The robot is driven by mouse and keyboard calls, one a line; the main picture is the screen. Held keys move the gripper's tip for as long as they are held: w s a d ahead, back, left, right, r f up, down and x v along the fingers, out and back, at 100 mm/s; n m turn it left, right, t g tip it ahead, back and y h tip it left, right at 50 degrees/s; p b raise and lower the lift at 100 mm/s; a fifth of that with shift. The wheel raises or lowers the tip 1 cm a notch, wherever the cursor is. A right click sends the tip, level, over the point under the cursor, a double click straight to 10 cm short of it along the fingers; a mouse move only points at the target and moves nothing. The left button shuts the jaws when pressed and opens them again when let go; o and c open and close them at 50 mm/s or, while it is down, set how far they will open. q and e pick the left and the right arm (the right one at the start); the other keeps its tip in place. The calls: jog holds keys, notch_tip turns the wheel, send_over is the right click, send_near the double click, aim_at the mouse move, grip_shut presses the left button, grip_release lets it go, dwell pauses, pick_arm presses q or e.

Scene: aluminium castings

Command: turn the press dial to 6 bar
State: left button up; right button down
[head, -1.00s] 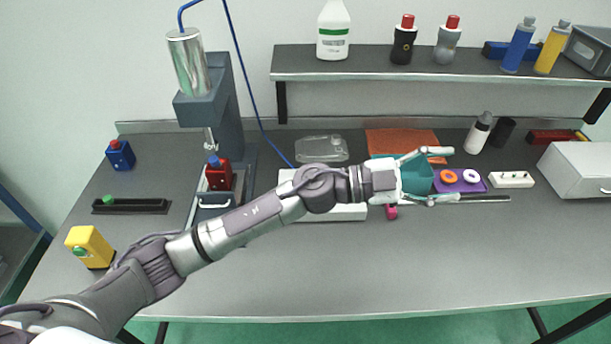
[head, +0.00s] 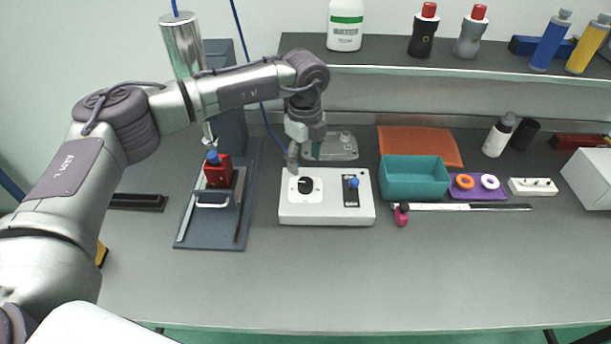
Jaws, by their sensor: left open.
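The white control box (head: 327,215) lies on the bench beside the press. On its left half is a round black dial (head: 305,185) on a light plate; its scale is too small to read. On its right half is a blue knob (head: 353,183) on a dark strip. My left gripper (head: 304,160) points down, open and empty, just behind and above the dial, apart from it. The press (head: 232,100) stands left of the box, partly hidden by my left arm. A red block with a blue top (head: 218,172) sits on its base. My right gripper is out of view.
A clear tray (head: 340,147) lies behind the box. To the right are a teal bin (head: 414,180), an orange cloth (head: 425,141), a purple holder with rings (head: 478,190) and a white strip (head: 533,187). The front bench is clear.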

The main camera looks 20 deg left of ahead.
aim_at(305, 182)
pick_arm(q)
notch_tip(305, 182, down, 8)
jog(key=shift+r+p, duration=0.15)
jog(key=shift+p, duration=0.6)
jog(key=c, duration=1.1)
